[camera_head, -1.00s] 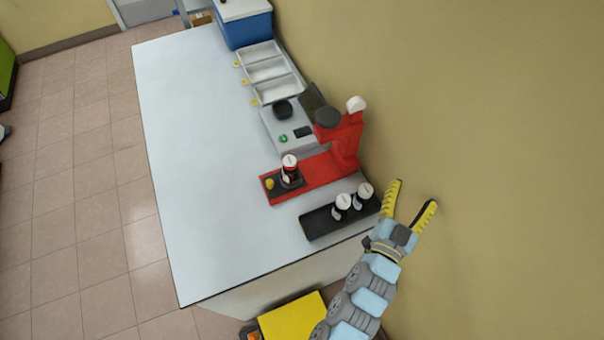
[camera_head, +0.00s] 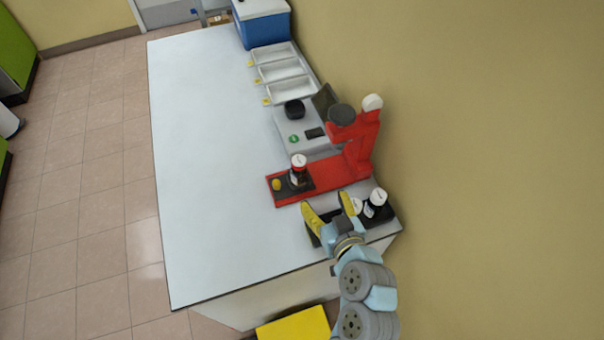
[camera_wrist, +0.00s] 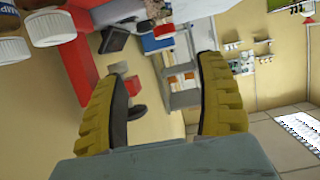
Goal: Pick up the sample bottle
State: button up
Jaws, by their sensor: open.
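Two dark sample bottles with white caps stand on a black rack (camera_head: 390,218) at the table's near right corner. The right bottle (camera_head: 375,204) shows clearly; the other (camera_head: 357,205) is partly behind my gripper. A third white-capped bottle (camera_head: 298,173) stands on the red machine's base. My gripper (camera_head: 326,207) is open and empty, over the left part of the rack, left of the two rack bottles. In the wrist view my yellow fingers (camera_wrist: 160,80) are spread with nothing between them. White-capped bottles show at that view's upper left, one being the capped bottle (camera_wrist: 52,27).
The red machine (camera_head: 325,182) with its upright arm stands just beyond the rack. Behind it are a grey device (camera_head: 300,135), white trays (camera_head: 278,70) and a blue box (camera_head: 264,28). The wall borders the right side. The table's left part (camera_head: 210,180) is clear.

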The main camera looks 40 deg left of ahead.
send_near(301, 167)
jog(key=b+x, duration=0.1)
jog(key=x, duration=0.5)
jog(key=shift+x, duration=2.45)
jog(key=shift+w+a+f, duration=0.25)
jog(key=shift+w+a, duration=0.05)
jog(key=shift+a, duration=0.2)
grip_shut()
